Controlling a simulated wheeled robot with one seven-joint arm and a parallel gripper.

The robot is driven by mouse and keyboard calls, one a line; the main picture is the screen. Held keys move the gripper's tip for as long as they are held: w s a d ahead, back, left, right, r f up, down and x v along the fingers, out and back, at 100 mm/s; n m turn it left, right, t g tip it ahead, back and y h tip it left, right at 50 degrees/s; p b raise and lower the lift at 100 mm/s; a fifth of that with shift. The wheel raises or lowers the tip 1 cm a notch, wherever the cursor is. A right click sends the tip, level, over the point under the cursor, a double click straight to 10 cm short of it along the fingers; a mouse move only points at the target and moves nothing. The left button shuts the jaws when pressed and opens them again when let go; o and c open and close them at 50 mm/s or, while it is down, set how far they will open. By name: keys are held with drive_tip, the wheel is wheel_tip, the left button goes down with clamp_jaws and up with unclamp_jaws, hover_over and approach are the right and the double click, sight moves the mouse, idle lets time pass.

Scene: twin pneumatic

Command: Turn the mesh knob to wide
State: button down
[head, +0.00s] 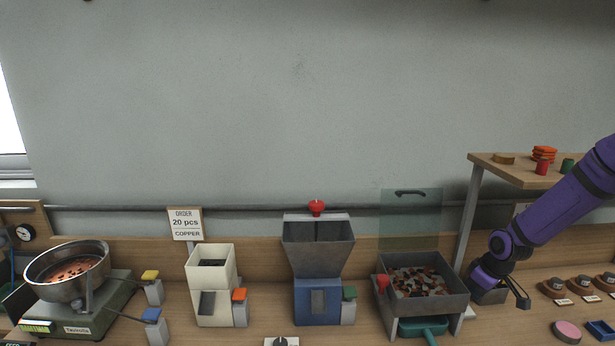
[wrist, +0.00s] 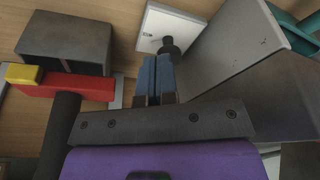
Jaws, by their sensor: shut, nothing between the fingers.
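In the wrist view a black knob (wrist: 168,45) stands on a white plate (wrist: 182,24) beside the grey wall of a metal tray; it looks like the mesh knob. A small mark shows on the plate left of the knob. My gripper (wrist: 155,62) is shut, with its blue-grey fingertips right at the near side of the knob. I cannot tell whether they touch it. In the head view the mesh tray (head: 445,303) holds mixed dark and copper pieces, and my purple arm reaches down just right of it. The fingertips and the knob are not clear there.
In the wrist view a grey box (wrist: 65,42) and a red bar (wrist: 62,86) with a yellow end lie left of my fingers. The tray wall (wrist: 230,45) is close on the right. In the head view a shelf (head: 520,172) stands above, and a blue hopper machine (head: 318,300) farther left.

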sight(467, 315)
drive_tip(key=shift+s+x, duration=0.25)
drive_tip(key=shift+x, duration=0.85)
drive_tip(key=shift+s+d+f, duration=0.15)
drive_tip(key=shift+s+f, duration=0.05)
drive_tip(key=shift+f, duration=0.15)
drive_tip(key=shift+s, duration=0.1)
drive_tip(key=shift+s+a+f, duration=0.15)
drive_tip(key=shift+s+a, duration=0.1)
drive_tip(key=shift+a, duration=0.35)
drive_tip(key=shift+s+a, duration=0.1)
drive_tip(key=shift+a, duration=0.35)
drive_tip(key=shift+s, duration=0.3)
drive_tip(key=w+v, duration=0.1)
drive_tip(key=v, duration=0.5)
drive_tip(key=shift+w+r, duration=0.25)
drive_tip(key=shift+w, duration=0.1)
